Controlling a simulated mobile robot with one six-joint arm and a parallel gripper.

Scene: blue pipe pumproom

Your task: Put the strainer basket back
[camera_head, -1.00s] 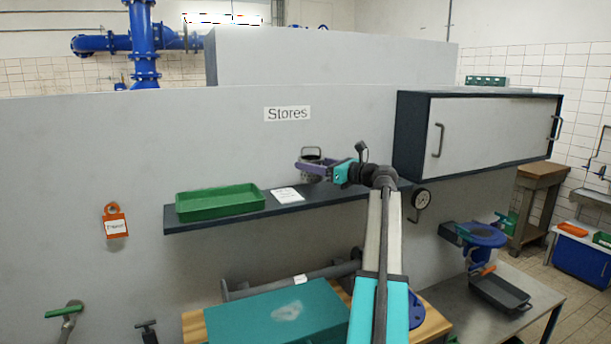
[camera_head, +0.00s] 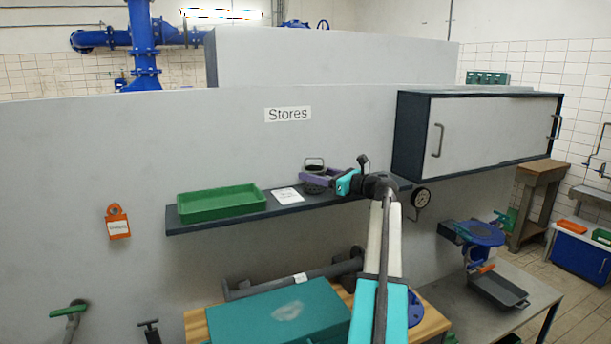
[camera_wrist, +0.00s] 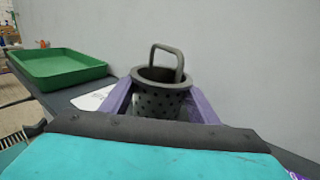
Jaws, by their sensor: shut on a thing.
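The strainer basket (camera_head: 314,165) is a dark grey perforated cup with a loop handle, at the shelf (camera_head: 290,207) under the "Stores" sign. In the wrist view the basket (camera_wrist: 160,98) is upright between the purple fingers, its handle raised above the rim. My gripper (camera_head: 318,180) is shut on the basket and reaches in from the right. It also shows in the wrist view (camera_wrist: 160,105). The basket's lower part is hidden, so I cannot tell whether it touches the shelf.
A green tray (camera_head: 222,203) and a white card (camera_head: 287,195) are on the shelf left of the basket. A grey cabinet (camera_head: 475,140) hangs to the right. Below are a teal box (camera_head: 285,318) and a metal bench (camera_head: 530,290) with a blue round fitting (camera_head: 480,233).

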